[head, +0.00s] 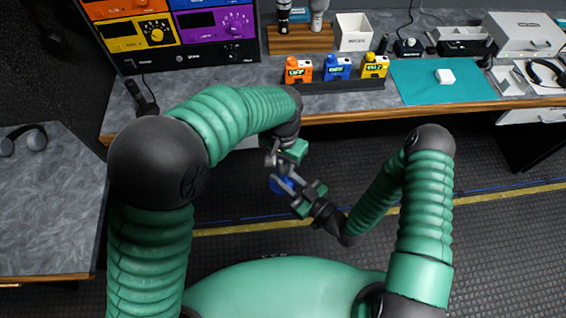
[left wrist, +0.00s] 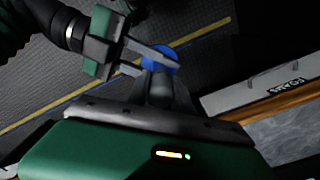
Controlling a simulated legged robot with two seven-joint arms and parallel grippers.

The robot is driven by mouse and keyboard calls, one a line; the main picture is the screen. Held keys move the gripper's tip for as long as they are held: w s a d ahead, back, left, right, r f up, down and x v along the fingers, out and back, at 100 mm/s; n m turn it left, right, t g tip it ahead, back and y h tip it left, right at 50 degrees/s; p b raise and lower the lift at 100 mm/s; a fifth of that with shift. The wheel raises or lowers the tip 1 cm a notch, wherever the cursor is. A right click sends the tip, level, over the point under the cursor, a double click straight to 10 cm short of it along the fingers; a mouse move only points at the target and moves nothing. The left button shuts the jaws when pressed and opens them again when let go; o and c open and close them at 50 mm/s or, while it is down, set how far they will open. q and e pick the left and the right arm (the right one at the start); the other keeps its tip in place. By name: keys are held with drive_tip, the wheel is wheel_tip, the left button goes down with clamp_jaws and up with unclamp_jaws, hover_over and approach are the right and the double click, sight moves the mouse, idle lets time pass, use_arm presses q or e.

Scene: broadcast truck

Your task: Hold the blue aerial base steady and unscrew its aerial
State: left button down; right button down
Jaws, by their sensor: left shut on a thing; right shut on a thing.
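The blue aerial base (head: 281,184) is held in the air in front of the bench, partly hidden by both grippers. It also shows as a blue round shape in the left wrist view (left wrist: 160,58). My left gripper (head: 278,163) comes down from above and is shut on the base; its grey fingers (left wrist: 160,82) reach to the blue part. My right gripper (head: 291,187) comes from the lower right and is shut, its fingers crossing at the blue part. The aerial is too small and covered to make out; the right fingers appear to be on it.
Orange (head: 298,70), blue (head: 337,68) and yellow (head: 374,66) units stand in a dark rack (head: 330,87) on the bench. A teal mat (head: 415,90) bears a white block (head: 445,76). A white bin (head: 354,36) stands behind. The floor below the grippers is clear.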

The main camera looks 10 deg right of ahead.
use_arm(q)
drive_tip(key=shift+d+r, duration=0.1)
drive_tip(key=shift+d, duration=0.1)
drive_tip(key=c, duration=1.4)
unclamp_jaws()
drive_tip(key=shift+o, duration=1.4)
drive_tip(key=shift+a, duration=0.1)
